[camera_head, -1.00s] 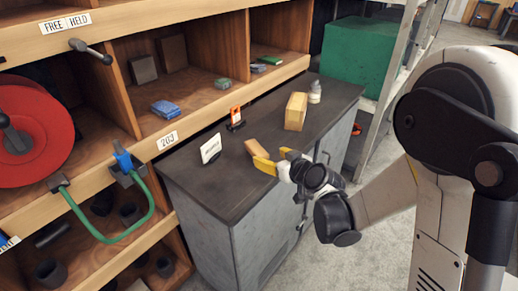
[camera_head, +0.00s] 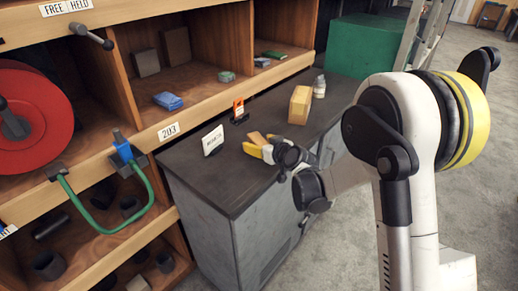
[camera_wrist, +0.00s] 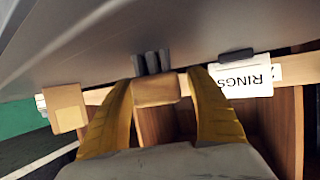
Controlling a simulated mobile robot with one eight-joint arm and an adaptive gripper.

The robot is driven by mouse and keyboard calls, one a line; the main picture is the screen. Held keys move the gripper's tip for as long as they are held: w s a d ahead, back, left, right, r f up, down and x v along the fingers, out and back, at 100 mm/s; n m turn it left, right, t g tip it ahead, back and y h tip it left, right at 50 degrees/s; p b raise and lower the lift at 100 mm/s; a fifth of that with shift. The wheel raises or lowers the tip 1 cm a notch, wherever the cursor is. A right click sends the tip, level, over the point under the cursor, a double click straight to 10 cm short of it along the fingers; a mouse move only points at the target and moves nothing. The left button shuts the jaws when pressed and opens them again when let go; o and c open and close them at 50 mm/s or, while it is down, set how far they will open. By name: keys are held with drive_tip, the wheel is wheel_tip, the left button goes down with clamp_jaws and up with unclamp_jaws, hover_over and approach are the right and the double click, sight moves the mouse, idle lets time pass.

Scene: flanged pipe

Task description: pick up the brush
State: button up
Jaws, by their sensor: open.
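The brush (camera_head: 257,137) is a small tan wooden block on the dark worktop (camera_head: 215,192), partly hidden by my gripper (camera_head: 264,146) in the head view. In the wrist view the brush (camera_wrist: 157,91) shows its wooden body with dark grey tufts toward the worktop. My gripper (camera_wrist: 160,82) is open, with one yellow finger on each side of the brush.
A white sign (camera_head: 212,140) stands left of the brush, and an orange tag (camera_head: 239,111) stands behind. Shelving (camera_head: 190,121) borders the worktop's back.

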drive_tip(key=shift+r, duration=0.1)
clamp_jaws()
